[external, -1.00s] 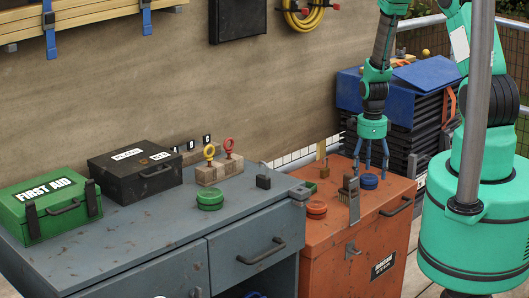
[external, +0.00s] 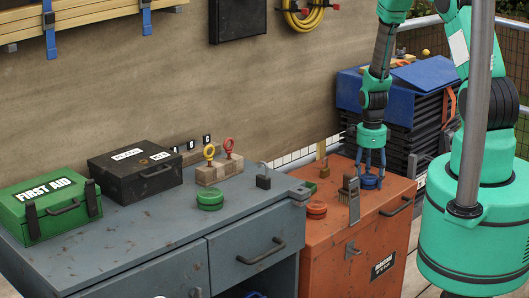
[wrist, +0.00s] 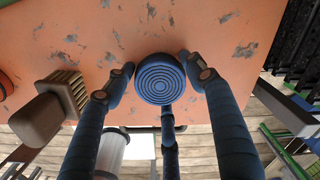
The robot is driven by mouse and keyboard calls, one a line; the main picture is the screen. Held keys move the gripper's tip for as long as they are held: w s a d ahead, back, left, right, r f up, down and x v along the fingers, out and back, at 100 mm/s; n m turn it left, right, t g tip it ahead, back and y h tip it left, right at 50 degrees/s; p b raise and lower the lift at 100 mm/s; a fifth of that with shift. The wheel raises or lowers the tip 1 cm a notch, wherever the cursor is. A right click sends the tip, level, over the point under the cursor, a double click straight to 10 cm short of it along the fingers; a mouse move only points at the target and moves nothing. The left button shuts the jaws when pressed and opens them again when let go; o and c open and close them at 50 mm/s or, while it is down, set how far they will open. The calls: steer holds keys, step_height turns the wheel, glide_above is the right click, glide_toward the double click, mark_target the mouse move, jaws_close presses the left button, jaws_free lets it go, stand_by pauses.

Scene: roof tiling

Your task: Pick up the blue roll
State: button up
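The blue roll (external: 370,182) stands on the orange cabinet top (external: 335,230), near its right side. In the wrist view the blue roll (wrist: 160,78) shows its ringed round top. My gripper (external: 371,175) is down over it, pointing straight down. In the wrist view my gripper (wrist: 157,70) has its blue fingers around the roll, left, right and nearer the camera. A small gap shows at the left fingertip. The right fingertip overlaps the roll's edge, and contact there is unclear.
A brush (external: 353,203) stands close left of my gripper, and also shows in the wrist view (wrist: 50,108). A red roll (external: 317,208) lies further left. A green roll (external: 210,200) is on the grey workbench (external: 150,235).

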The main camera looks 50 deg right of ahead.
mark_target(369, 176)
steer(key=c, duration=0.6)
steer(key=shift+c, duration=0.2)
steer(key=shift+r, duration=0.15)
steer(key=shift+r, duration=0.55)
step_height(369, 176, up, 2)
steer(key=shift+r+p, duration=0.1)
steer(key=shift+p, duration=0.45)
steer(key=s+a+p, duration=0.1)
steer(key=s+a, duration=0.2)
steer(key=s, duration=0.4)
steer(key=s+a+r+p, duration=0.1)
steer(key=s+a, duration=0.3)
steer(key=s, duration=0.3)
steer(key=shift+a+r, duration=0.2)
steer(key=shift+r, duration=0.05)
steer(key=shift+s, duration=0.1)
